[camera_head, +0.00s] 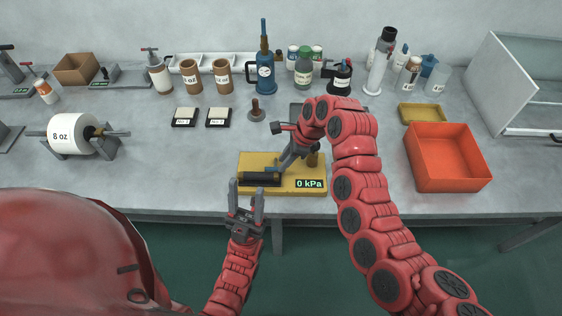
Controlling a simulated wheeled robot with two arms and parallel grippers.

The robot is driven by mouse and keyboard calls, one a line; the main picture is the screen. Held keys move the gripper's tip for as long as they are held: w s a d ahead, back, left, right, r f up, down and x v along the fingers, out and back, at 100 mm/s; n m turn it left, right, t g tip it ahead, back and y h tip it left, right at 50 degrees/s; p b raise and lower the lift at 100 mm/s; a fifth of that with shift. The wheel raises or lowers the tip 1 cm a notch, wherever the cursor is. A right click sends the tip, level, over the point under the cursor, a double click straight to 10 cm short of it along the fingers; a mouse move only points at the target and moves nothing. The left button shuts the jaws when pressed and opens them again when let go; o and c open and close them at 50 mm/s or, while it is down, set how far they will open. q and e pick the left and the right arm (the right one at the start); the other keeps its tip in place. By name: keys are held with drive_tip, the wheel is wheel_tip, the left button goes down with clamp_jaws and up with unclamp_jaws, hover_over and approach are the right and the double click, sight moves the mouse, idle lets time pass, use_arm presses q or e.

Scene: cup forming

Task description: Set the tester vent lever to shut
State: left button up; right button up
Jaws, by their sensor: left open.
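The tester is a yellow plate (275,188) near the front edge of the table, with a dark cylinder (262,179) on it and a display (309,184) reading 0 kPa. A small brass-coloured part (312,159) stands at its back right. My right gripper (286,163) reaches down over the middle of the tester. Its fingertips are small and partly covered, so their opening and any contact are unclear. I cannot make out the vent lever or its setting. My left gripper (246,192) is open and empty, in front of the tester's left end.
An orange-red bin (447,181) stands to the right, with a yellow tray (422,114) behind it. An 8 oz roll (72,134) sits on a stand at the left. Bottles and cups line the back.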

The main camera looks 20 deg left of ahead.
sight(275, 169)
drive_tip(key=shift+x, duration=1.3)
drive_tip(key=shift+w, duration=0.1)
clamp_jaws()
idle(0.4)
